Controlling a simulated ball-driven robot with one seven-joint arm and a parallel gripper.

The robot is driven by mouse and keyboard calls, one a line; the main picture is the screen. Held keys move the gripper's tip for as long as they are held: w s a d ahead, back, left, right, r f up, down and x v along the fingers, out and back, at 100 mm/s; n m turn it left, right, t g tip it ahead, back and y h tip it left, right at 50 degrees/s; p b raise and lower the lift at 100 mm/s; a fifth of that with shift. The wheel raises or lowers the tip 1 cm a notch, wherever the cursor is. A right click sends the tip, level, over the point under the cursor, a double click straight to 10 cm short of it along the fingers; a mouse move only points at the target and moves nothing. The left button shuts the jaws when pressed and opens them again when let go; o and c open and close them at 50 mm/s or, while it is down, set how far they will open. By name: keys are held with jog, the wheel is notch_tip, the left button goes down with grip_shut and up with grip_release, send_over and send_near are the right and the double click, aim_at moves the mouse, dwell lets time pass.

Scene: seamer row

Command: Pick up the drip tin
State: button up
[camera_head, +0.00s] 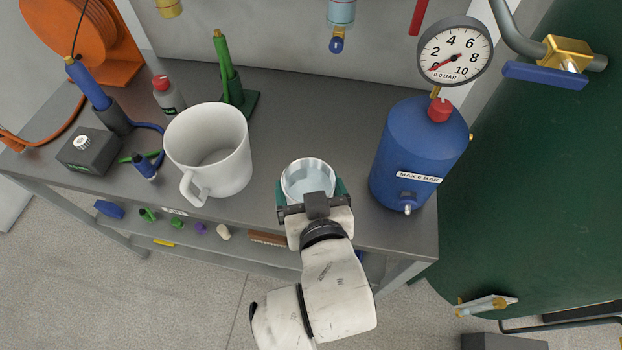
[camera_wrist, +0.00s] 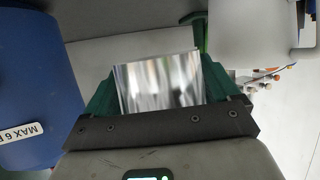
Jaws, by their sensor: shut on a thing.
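The drip tin (camera_head: 308,176) is a shiny, open-topped metal cup near the front edge of the grey bench. My gripper (camera_head: 308,190) is shut on it, with a green finger at each side. In the wrist view the tin (camera_wrist: 158,82) fills the space between the green fingers of my gripper (camera_wrist: 155,90). The tin looks upright and its inside looks empty. My gripper hides its lower part in the head view, so I cannot tell whether it touches the bench.
A large white mug (camera_head: 212,150) stands left of the tin on the bench (camera_head: 290,110). A blue pressure tank (camera_head: 415,150) with a gauge (camera_head: 455,52) stands to the right. A green stand (camera_head: 235,95), grey bottle (camera_head: 168,97) and soldering station (camera_head: 88,150) are farther left.

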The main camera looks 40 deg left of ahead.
jog(key=s+d+r, duration=0.3)
jog(key=s+d, duration=0.1)
jog(key=s, duration=0.2)
jog(key=shift+s+r, duration=0.15)
jog(key=shift+r, duration=0.05)
